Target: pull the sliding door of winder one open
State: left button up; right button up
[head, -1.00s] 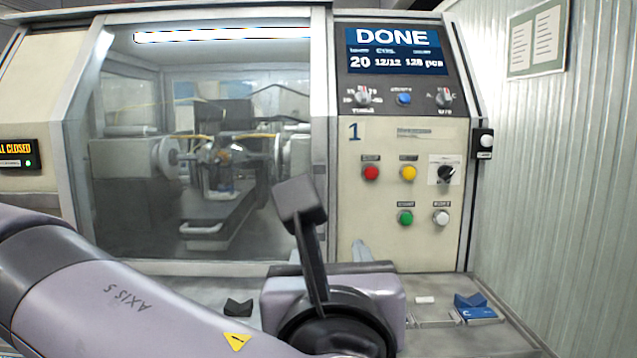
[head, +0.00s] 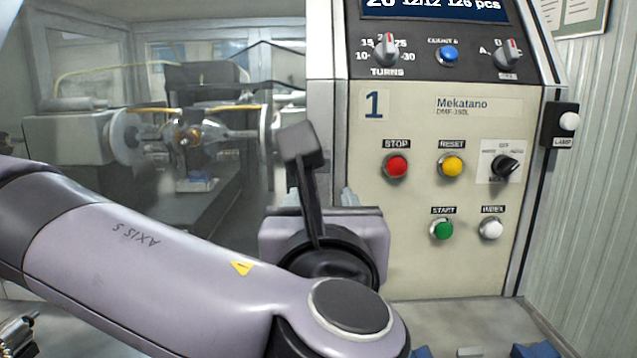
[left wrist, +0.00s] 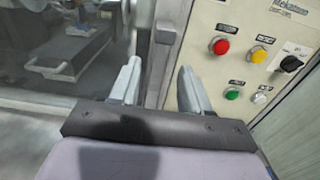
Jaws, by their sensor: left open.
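The sliding door (head: 250,85) of winder one is a large clear pane in a pale frame, also in the left wrist view (left wrist: 105,20). It appears shut, its right edge meeting the control panel marked 1. My left gripper (head: 322,203) is before this edge, partly hidden by my own dark wrist bracket. In the left wrist view its two grey fingers (left wrist: 158,68) are apart. A dark upright bar with a block, apparently the door handle (left wrist: 164,38), shows between and beyond them; contact cannot be told. My right gripper is out of view.
The control panel (head: 440,270) stands right of the door, with red stop (head: 397,166), yellow reset (head: 452,165), green start (head: 441,229) and white index (head: 490,228) buttons. A ribbed wall (head: 590,200) is at far right. Blue items lie low at front right.

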aim_at(318, 194)
pick_arm(q)
jog(key=shift+w+p, duration=0.45)
jog(key=shift+w, duration=1.9)
grip_shut()
jog(key=shift+w+a, duration=0.1)
jog(key=shift+a, duration=0.05)
